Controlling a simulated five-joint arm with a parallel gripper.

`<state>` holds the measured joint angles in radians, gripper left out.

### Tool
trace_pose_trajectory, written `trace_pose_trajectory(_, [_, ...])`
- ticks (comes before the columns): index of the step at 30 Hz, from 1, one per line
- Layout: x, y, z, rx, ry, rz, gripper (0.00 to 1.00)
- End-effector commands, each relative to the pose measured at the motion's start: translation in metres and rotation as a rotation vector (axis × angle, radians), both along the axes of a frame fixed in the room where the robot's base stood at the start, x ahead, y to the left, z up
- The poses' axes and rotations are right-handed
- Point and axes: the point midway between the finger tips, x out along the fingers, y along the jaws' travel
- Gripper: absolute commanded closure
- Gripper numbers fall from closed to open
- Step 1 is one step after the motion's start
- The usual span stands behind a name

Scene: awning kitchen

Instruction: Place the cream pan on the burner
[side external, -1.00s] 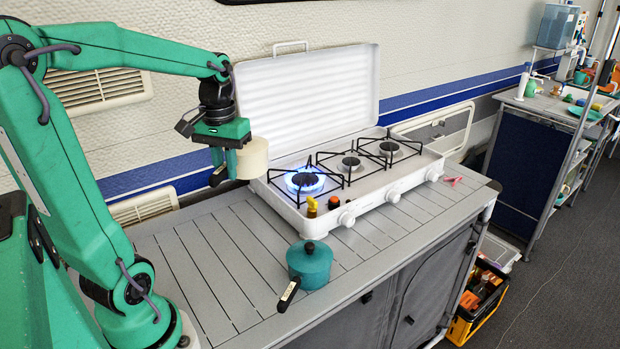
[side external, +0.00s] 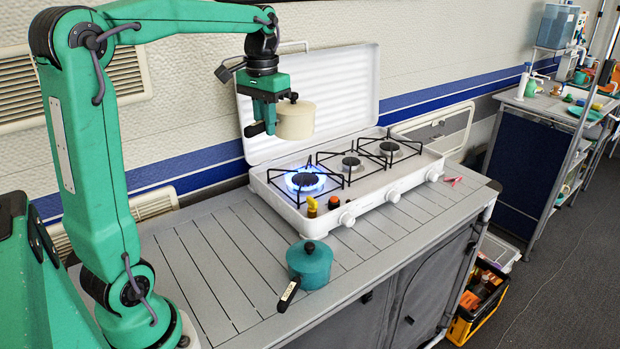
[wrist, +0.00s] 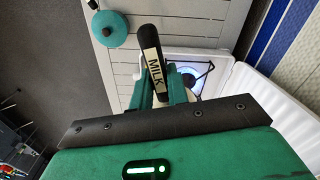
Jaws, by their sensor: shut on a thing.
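The cream pan (side external: 296,122) has a dark lid knob and a dark handle, and hangs in the air above the lit left burner. My gripper (side external: 268,122) is shut on its handle. In the wrist view the dark handle (wrist: 150,58), with a label reading MILK, stands between the fingers of my gripper (wrist: 160,88). The pan's body is hidden there. The burner (side external: 305,181) burns with a blue flame under a black grate at the left end of the white stove (side external: 385,190). The burner's blue glow also shows in the wrist view (wrist: 186,80).
A teal lidded pan (side external: 309,266) with a dark handle sits on the slatted counter (side external: 215,270) in front of the stove. The raised white stove lid (side external: 345,85) stands behind the burners. The other two burners are bare, and a pink item (side external: 453,181) lies to the right.

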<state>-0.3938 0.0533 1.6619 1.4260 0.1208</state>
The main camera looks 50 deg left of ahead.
Motion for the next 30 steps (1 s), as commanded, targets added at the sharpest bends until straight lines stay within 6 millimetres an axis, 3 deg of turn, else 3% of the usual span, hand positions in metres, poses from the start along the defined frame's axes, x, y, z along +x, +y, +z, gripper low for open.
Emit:
trace_pose_trajectory(6, [0.042, -0.005, -0.003, 0.001, -0.003, -0.135, 1.0])
trace_pose_trajectory(15, [0.072, -0.011, -0.007, 0.002, -0.004, -0.241, 1.0])
trace_pose_trajectory(20, [0.083, -0.014, -0.01, 0.002, -0.004, -0.279, 1.0])
trace_pose_trajectory(30, [0.081, -0.013, -0.047, 0.001, -0.002, -0.274, 1.0])
